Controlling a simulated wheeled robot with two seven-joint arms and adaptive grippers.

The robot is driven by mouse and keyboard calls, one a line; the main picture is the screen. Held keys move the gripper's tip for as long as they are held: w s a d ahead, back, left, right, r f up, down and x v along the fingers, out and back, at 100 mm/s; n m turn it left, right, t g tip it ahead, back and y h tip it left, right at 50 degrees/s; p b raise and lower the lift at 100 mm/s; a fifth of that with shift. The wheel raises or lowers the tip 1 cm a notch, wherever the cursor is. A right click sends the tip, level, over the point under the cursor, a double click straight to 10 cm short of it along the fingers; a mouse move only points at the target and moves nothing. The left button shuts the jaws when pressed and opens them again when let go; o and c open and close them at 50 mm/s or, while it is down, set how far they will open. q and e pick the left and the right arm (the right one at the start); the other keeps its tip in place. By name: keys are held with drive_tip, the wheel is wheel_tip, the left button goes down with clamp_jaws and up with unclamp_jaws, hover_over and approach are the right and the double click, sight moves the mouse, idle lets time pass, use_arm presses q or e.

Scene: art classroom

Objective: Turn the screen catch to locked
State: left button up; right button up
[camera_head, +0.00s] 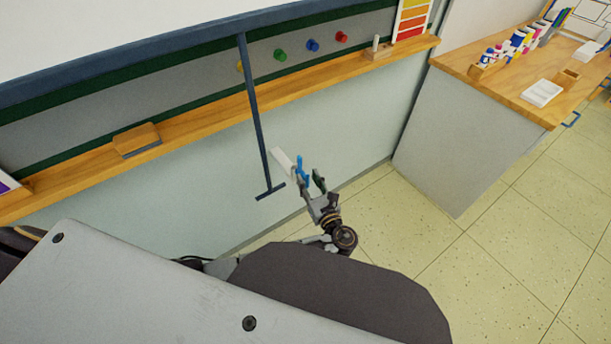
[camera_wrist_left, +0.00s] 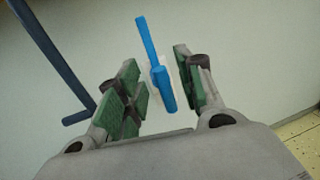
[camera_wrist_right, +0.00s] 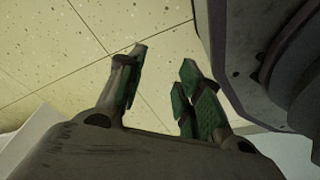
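The screen catch is a blue lever (camera_head: 302,170) on a white plate (camera_head: 284,163), low on the pale wall below the wooden ledge. In the left wrist view the blue lever (camera_wrist_left: 160,78) has a long thin arm pointing up and a thicker short block below. My left gripper (camera_head: 310,183) is open at the catch. In its wrist view the lever lies in line with the gap between the green-padded fingers, with space on both sides. I cannot tell how deep it is between them. My right gripper (camera_wrist_right: 163,60) is open and empty, above the floor.
A dark blue T-ended bar (camera_head: 254,110) hangs left of the catch. The wooden ledge (camera_head: 210,105) holds an eraser (camera_head: 137,139). A counter (camera_head: 505,90) with paint bottles stands at the right. The tiled floor (camera_head: 440,240) between is clear.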

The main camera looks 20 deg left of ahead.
use_arm(q)
drive_tip(key=shift+w+a, duration=0.15)
drive_tip(key=shift+w, duration=0.05)
idle(0.3)
clamp_jaws()
